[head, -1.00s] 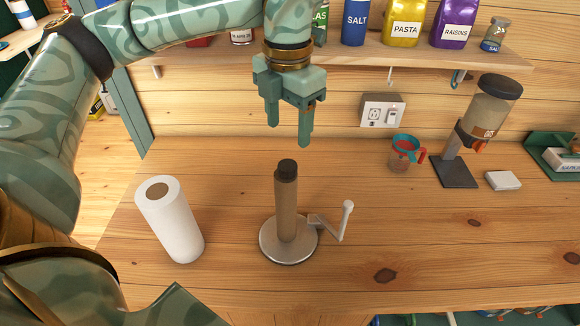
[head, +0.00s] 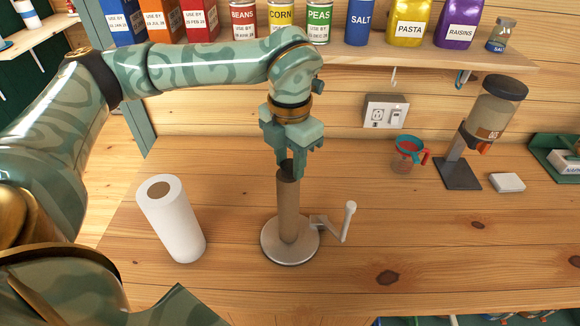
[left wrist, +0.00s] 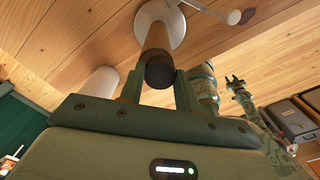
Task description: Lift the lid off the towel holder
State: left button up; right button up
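The towel holder has a round metal base (head: 268,243), an upright brown tube (head: 288,208) and a white side arm with a knob (head: 348,222). Its dark lid (head: 285,171) sits on top of the tube, partly hidden by my fingers. The lid shows more clearly in the left wrist view (left wrist: 159,75). My left gripper (head: 290,168) is open and points down, with one finger on each side of the lid; the lid is between the fingertips in the left wrist view. Small green prongs, apparently my right gripper (left wrist: 236,84), show far off there.
A white paper roll (head: 172,222) stands left of the holder. A measuring cup (head: 405,157), a dispenser (head: 480,125) and a white block (head: 507,183) are at the right. A shelf (head: 420,50) with cans and bags runs behind. The table front right is clear.

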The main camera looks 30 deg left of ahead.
pick_arm(q)
jog(key=c, duration=0.3)
jog(key=shift+r, duration=0.15)
